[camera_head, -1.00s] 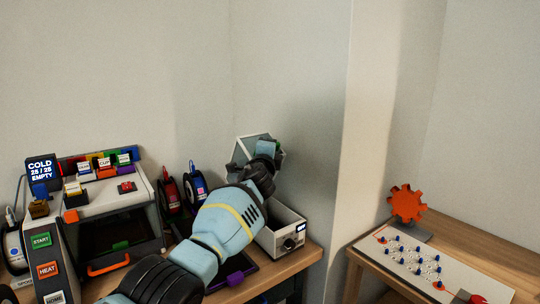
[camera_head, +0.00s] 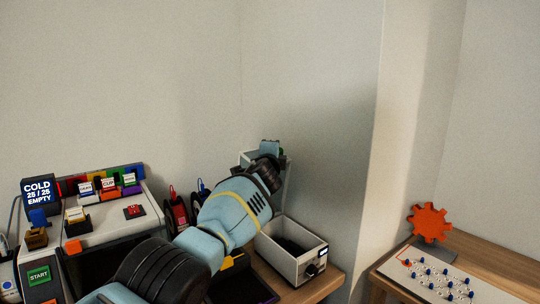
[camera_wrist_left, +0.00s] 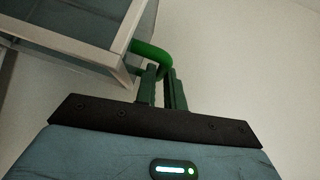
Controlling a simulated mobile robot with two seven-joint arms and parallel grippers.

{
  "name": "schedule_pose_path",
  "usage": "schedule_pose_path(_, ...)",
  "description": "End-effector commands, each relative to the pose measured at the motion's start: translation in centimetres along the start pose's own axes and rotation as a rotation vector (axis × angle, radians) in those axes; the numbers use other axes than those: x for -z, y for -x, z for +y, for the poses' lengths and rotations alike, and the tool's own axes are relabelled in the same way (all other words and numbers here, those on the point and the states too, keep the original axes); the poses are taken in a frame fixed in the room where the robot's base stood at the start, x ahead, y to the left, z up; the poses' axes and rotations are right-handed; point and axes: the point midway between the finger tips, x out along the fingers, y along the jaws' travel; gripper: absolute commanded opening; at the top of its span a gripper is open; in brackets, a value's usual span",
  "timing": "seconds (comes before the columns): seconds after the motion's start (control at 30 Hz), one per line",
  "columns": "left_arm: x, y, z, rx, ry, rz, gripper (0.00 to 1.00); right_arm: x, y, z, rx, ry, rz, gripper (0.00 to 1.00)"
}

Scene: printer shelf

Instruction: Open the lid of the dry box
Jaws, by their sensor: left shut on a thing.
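The dry box (camera_head: 284,268) is a white open-topped box on the right end of the bench, with a dark interior and a small display on its front. Its lid (camera_head: 248,157), a pale frame with a clear panel, stands raised at the back of the box, partly hidden by my arm. In the left wrist view, the lid's frame (camera_wrist_left: 75,47) carries a green handle (camera_wrist_left: 152,52). My left gripper (camera_head: 274,151) is up at the lid. Its green fingers (camera_wrist_left: 161,82) are shut on the handle. My right gripper is not in view.
A printer-like machine (camera_head: 110,222) with buttons and coloured labels stands at the left. Spools (camera_head: 178,212) stand behind my arm. A wall is close behind and right of the box. A side table with an orange gear (camera_head: 431,222) and a pegged board (camera_head: 435,277) is at the right.

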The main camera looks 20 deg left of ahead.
Motion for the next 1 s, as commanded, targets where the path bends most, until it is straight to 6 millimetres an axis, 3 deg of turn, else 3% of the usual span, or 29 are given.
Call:
schedule_pose_path(0.03,0.37,0.13,-1.65,0.024,0.0,0.008,0.0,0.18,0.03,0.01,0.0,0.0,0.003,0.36)
schedule_pose_path(0.57,0.48,0.14,-1.78,0.026,0.0,0.008,0.0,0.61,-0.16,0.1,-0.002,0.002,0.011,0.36)
schedule_pose_path(0.6,0.48,0.14,-1.79,0.026,0.0,0.008,0.12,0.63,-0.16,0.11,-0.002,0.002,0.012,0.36)
schedule_pose_path(0.77,0.46,0.13,-1.7,0.024,0.001,0.008,0.33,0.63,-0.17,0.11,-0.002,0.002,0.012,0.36)
schedule_pose_path(1.0,0.39,0.09,-1.29,0.018,0.001,0.005,0.33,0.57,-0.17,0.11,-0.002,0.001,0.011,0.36)
